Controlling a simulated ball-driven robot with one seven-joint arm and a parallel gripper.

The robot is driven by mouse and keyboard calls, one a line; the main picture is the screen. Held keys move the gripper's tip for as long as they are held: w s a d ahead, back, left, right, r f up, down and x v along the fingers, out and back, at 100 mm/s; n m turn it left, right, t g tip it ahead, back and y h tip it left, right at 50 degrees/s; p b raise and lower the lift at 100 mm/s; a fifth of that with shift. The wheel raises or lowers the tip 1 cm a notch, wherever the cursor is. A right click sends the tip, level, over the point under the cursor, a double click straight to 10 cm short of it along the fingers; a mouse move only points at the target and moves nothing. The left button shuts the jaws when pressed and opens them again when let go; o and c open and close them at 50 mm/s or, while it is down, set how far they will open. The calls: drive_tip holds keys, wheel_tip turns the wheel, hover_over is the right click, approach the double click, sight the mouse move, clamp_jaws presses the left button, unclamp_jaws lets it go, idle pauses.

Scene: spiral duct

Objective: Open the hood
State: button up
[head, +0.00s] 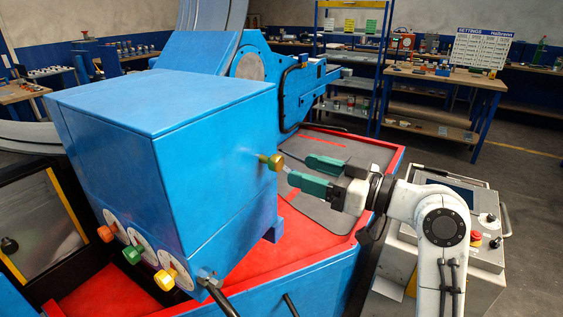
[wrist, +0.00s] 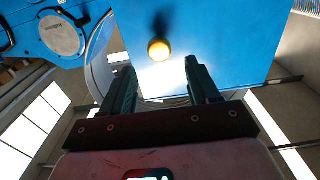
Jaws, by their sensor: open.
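The hood appears to be the big blue box-shaped cover (head: 165,105) on the machine, and it looks closed. A yellow knob (head: 272,161) sticks out of its right side. My gripper (head: 298,168) is open and empty just right of the knob, its green fingers pointing at it. In the wrist view the knob (wrist: 159,50) shows ahead of the open fingers (wrist: 158,70), between their lines, on the blue panel (wrist: 215,45). The fingers look apart from the knob.
Orange, green and yellow knobs (head: 133,254) sit on the box's lower front. A red machine bed (head: 265,265) lies below. A grey control console (head: 445,240) stands behind my arm at right. Shelves (head: 355,60) and a workbench (head: 440,85) stand farther back.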

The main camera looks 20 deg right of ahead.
sight(281, 163)
drive_tip(key=p+x, duration=0.1)
drive_tip(key=x, duration=0.6)
drive_tip(key=shift+w+a, duration=0.15)
drive_tip(key=shift+w, duration=0.05)
clamp_jaws()
idle(0.4)
